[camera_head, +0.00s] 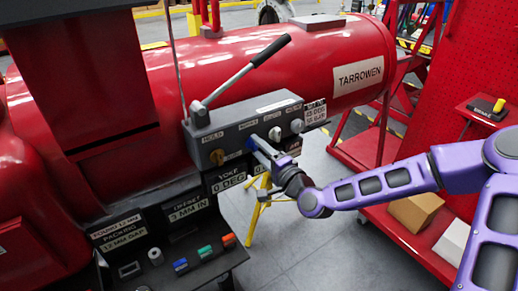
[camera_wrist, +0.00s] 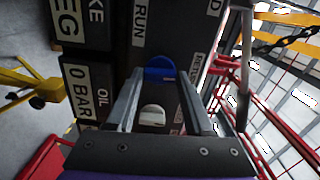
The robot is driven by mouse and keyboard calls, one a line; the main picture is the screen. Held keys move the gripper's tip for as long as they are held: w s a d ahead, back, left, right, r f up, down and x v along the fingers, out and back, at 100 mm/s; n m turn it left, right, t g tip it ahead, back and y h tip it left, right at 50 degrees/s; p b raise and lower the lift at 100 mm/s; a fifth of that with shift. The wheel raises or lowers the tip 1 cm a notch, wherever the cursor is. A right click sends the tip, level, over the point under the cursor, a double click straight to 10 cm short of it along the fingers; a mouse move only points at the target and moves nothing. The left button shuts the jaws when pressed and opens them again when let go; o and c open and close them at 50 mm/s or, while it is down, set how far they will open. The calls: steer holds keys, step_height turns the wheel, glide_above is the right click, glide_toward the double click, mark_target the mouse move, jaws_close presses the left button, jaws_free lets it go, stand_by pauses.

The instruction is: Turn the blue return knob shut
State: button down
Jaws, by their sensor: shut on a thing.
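The blue return knob (camera_head: 249,145) is on the front of a grey valve block (camera_head: 232,132), fixed to a large red cylinder. My gripper (camera_head: 256,143) reaches it from the lower right and partly hides it. In the wrist view the blue knob (camera_wrist: 160,68) sits between the two fingertips of my gripper (camera_wrist: 160,76), which are shut on it. The knob's turn angle is hard to read.
A brass knob (camera_head: 217,157) is left of the blue one; a white knob (camera_head: 275,133) and a grey one (camera_head: 297,126) are right. The white knob (camera_wrist: 152,115) also shows between my fingers. A black-gripped lever (camera_head: 270,51) rises above. Label boxes (camera_head: 187,209) stand below.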

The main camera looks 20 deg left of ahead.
steer(key=shift+c, duration=1.4)
jaws_free()
steer(key=p+v, duration=0.7)
steer(key=v, duration=1)
steer(key=shift+s, duration=0.2)
steer(key=shift+d, duration=0.1)
